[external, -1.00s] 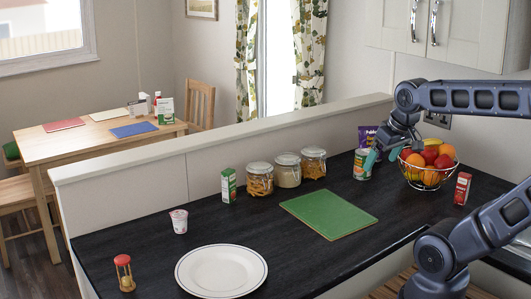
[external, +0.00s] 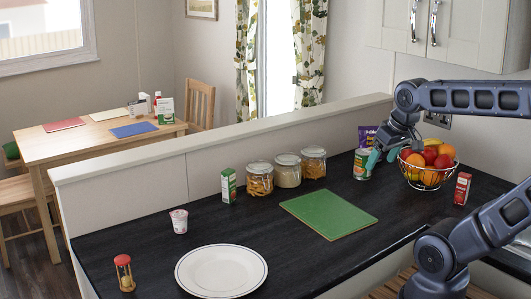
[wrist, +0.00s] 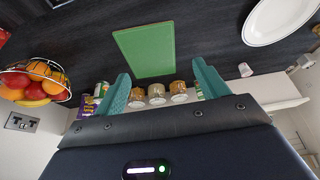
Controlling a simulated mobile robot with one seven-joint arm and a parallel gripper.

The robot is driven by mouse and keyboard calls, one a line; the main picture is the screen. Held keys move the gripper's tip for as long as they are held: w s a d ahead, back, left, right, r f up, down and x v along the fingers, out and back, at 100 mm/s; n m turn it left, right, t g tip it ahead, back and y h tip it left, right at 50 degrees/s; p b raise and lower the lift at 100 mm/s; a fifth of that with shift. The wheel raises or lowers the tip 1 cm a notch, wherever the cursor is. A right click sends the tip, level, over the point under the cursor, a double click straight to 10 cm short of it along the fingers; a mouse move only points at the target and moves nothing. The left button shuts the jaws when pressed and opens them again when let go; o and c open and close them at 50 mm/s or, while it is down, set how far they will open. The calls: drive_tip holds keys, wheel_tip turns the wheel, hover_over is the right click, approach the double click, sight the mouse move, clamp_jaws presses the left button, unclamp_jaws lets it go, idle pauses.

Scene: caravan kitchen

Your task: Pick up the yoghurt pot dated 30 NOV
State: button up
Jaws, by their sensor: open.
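A small white and pink yoghurt pot (external: 179,221) stands upright on the black worktop at the left, behind the plate. Its date is too small to read. A small white pot, apparently the same one, shows in the wrist view (wrist: 245,69) beside the oval-looking plate. My gripper (external: 380,158) is at the right, by the fruit bowl and the tin, far from the pot. In the wrist view its two teal fingers (wrist: 160,85) are spread wide with nothing held between them.
A low wall (external: 150,190) runs behind.

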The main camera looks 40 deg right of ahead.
drive_tip(key=w+a+r+n+g, duration=0.1)
drive_tip(key=w+a+r, duration=0.15)
drive_tip(key=w, duration=0.45)
drive_tip(key=w+a+r+n, duration=0.1)
drive_tip(key=w+a+r, duration=0.15)
drive_tip(key=w, duration=0.45)
drive_tip(key=n+g, duration=0.4)
drive_tip(key=n, duration=0.3)
hover_over(179, 214)
drive_tip(key=f, duration=2.1)
drive_tip(key=shift+d+f, duration=0.1)
drive_tip(key=shift+d, duration=0.3)
drive_tip(key=shift+a+f, duration=0.15)
drive_tip(key=shift+f, duration=0.05)
wheel_tip(179, 214, down, 5)
drive_tip(key=shift+f, duration=0.2)
drive_tip(key=shift+w+a+f, duration=0.1)
drive_tip(key=shift+f, duration=1.25)
drive_tip(key=shift+a+f, duration=0.1)
drive_tip(key=shift+f, duration=1.2)
drive_tip(key=c, duration=1)
